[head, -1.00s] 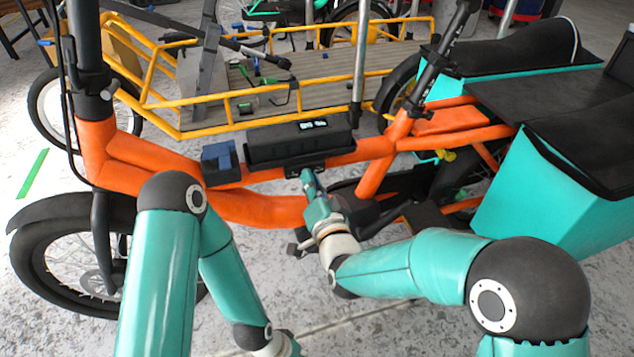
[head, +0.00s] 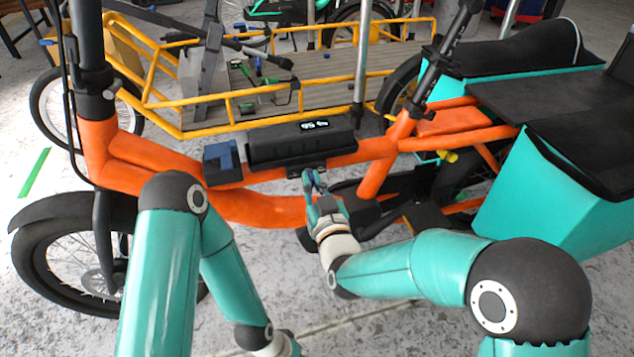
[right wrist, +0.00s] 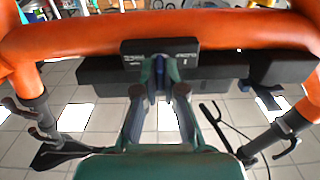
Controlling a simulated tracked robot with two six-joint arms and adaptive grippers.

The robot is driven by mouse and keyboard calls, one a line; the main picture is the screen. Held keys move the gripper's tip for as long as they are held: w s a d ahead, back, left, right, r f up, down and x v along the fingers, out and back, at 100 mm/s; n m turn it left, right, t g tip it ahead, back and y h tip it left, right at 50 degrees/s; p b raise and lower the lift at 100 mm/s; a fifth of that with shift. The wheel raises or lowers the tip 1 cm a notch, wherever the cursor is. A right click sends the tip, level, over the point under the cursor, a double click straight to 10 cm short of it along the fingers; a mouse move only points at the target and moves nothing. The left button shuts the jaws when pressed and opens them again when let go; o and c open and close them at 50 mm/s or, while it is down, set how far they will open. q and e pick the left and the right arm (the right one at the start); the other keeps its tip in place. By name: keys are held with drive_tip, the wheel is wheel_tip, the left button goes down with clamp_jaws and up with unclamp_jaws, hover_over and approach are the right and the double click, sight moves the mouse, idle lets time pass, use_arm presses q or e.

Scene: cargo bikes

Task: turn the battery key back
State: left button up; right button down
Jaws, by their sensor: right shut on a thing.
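The black battery (head: 292,150) lies along the top of the cargo bike's orange frame tube (head: 232,178). Its small display (head: 314,125) is lit and seems to read 95 %. The dark lock housing (head: 306,171) is on the near side, below the battery; in the right wrist view it is a dark plate (right wrist: 184,50) with pale lettering. My right gripper (head: 313,186) is at this lock. In the right wrist view its fingertips (right wrist: 160,68) are close together on a small blue key (right wrist: 159,75), mostly hidden between them.
A dark blue block (head: 220,162) sits on the tube left of the battery. A yellow cargo rack (head: 190,130) with loose tools stands behind. Teal side boxes (head: 530,200) are at right. The pale floor is open at the left.

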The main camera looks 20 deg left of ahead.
drive_tip(key=shift+d+f, duration=0.1)
drive_tip(key=shift+f, duration=0.4)
drive_tip(key=c, duration=1.4)
unclamp_jaws()
drive_tip(key=shift+o, duration=0.6)
drive_tip(key=shift+r, duration=0.2)
drive_tip(key=v, duration=1.2)
drive_tip(key=shift+f, duration=0.1)
